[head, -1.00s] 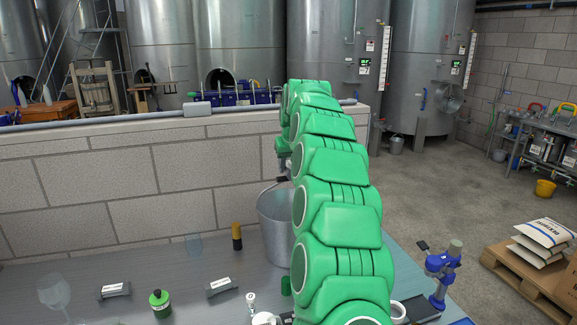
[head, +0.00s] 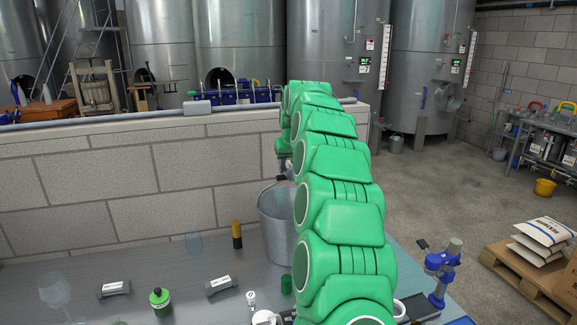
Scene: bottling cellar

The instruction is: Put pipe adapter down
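My gripper (head: 282,179) hangs at the end of my green arm, just above the rim of a grey metal bucket (head: 273,228) on the bench. It is small and dark here, and my arm covers part of it, so I cannot tell whether its fingers are open or shut. I cannot make out a pipe adapter in it or pick one out for certain elsewhere. My arm hides the right side of the bucket and part of the bench (head: 205,262).
A block wall (head: 120,190) runs behind.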

